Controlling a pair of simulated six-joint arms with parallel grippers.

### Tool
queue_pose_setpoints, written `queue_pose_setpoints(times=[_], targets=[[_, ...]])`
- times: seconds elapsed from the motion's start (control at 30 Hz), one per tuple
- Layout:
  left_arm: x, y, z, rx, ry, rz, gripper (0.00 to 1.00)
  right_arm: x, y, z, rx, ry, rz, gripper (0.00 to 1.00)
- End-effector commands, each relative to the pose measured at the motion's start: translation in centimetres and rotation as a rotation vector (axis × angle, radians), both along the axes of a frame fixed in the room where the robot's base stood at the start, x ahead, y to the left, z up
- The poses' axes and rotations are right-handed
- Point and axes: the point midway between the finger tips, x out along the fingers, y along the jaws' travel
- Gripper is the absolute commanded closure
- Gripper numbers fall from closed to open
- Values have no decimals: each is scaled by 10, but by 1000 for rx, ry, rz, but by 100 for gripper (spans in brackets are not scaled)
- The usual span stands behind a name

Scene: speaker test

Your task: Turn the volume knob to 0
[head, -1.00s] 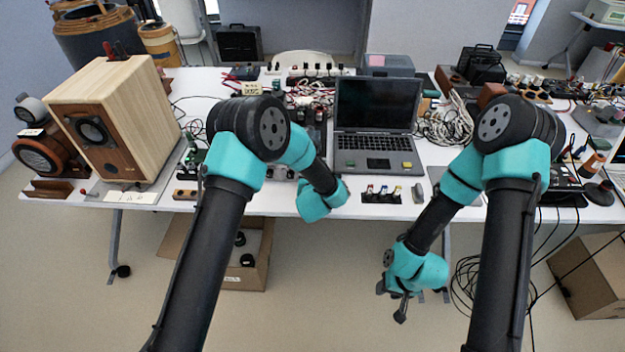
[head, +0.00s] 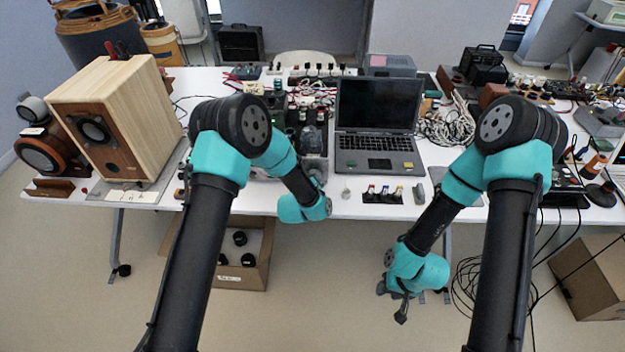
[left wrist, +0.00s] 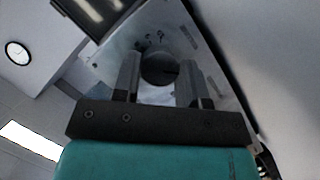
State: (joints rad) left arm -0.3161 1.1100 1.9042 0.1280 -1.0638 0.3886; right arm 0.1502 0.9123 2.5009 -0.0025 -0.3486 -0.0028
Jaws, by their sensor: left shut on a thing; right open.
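The dark round volume knob (left wrist: 160,69) sits on a grey front panel (left wrist: 143,48) with small dark marks, in the left wrist view. My left gripper (left wrist: 161,82) has one finger on each side of it and is shut on it. The knob's pointer setting is too dark to read. In the head view my left wrist hides the knob and most of the left fingers at the table's front edge. My right gripper (head: 400,299) is open and empty, hanging low in front of the table.
A wooden speaker (head: 133,120) stands at the left of the white table (head: 235,205). An open laptop (head: 376,125) stands right of the left gripper, with small coloured connectors (head: 383,193) before it. An open cardboard box (head: 240,275) lies under the table. Cables hang at right.

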Motion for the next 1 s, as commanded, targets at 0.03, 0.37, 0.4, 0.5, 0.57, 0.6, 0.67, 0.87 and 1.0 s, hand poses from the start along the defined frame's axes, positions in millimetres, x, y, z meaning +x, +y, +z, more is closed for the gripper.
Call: queue_pose_setpoints(times=[0.03,0.37,0.4,0.5,0.57,0.6,0.67,0.87,1.0], targets=[[0,0,0,-19,0,0,85,0,0,0,0,0,0,57],[0,1,0,-77,3,1,85,0,0,0,0,0,0,57],[0,1,0,-78,3,1,85,0,0,0,0,0,0,57],[0,1,0,-77,2,2,85,0,0,0,0,0,0,57],[0,1,0,-77,2,2,85,0,0,0,0,0,0,57],[0,1,0,-77,2,2,85,0,0,0,0,0,0,57],[0,1,0,-77,2,2,59,0,0,0,0,0,0,57],[0,1,0,-76,2,1,40,0,0,0,0,0,0,57],[0,0,0,-76,3,1,36,0,0,0,0,0,0,57]])
